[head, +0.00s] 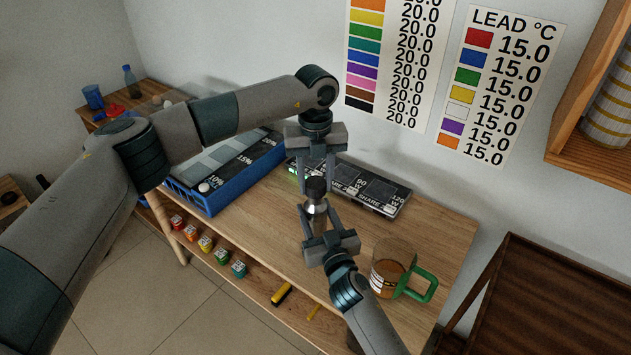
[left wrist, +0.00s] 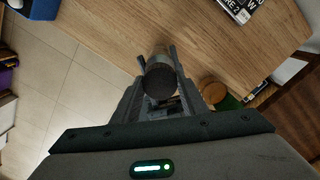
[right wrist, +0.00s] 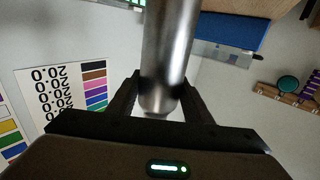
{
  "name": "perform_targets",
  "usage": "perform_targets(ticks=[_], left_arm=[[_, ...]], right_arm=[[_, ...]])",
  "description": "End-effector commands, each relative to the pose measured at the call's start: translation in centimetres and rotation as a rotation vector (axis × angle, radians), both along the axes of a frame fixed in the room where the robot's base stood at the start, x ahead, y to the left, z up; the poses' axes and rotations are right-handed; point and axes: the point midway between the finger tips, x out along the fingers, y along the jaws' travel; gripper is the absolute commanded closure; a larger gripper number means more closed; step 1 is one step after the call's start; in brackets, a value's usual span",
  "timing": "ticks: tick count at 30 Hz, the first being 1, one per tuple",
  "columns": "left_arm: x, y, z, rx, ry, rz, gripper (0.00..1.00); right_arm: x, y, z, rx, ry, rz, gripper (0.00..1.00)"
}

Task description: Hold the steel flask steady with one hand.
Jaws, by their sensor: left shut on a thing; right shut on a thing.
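The steel flask (head: 317,222) is held upright above the wood table, its black cap (head: 316,186) on top. My left gripper (head: 316,180) comes from above and is shut on the cap; in the left wrist view the round dark cap (left wrist: 160,80) sits between its fingers. My right gripper (head: 317,207) comes from the front and is shut on the flask's body. In the right wrist view the shiny steel body (right wrist: 168,55) runs between the fingers. The flask's base is partly hidden by my right gripper in the head view.
A glass mug with green handle (head: 388,270) stands right of my right arm. A wooden wall shelf (head: 575,140) hangs at right.

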Motion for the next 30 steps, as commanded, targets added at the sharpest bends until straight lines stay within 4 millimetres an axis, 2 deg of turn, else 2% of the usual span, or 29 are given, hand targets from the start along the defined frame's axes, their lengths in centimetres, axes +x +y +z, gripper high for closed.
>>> perform_targets(ticks=[7, 18, 26, 27, 29, 30], left_arm=[[0.0, 0.0, 0.6, -0.001, -0.001, 0.0, 0.88], [0.0, 0.0, 3.8, -0.001, -0.001, 0.0, 0.88], [0.0, 0.0, 4.0, -0.001, 0.0, 0.0, 0.88], [0.0, 0.0, 4.0, -0.001, 0.0, 0.0, 0.88], [0.0, 0.0, 4.0, 0.0, 0.0, 0.0, 0.88], [0.0, 0.0, 4.0, 0.0, 0.0, 0.0, 0.88]], right_arm=[[0.0, 0.0, -0.1, 0.0, 0.001, 0.0, 1.0], [0.0, 0.0, -0.1, 0.0, 0.001, 0.0, 1.0], [0.0, 0.0, -0.1, 0.0, 0.001, 0.0, 1.0], [0.0, 0.0, -0.1, 0.0, 0.001, 0.0, 0.5], [0.0, 0.0, -0.1, 0.0, 0.001, 0.0, 0.35], [0.0, 0.0, -0.1, 0.0, 0.001, 0.0, 0.33]])
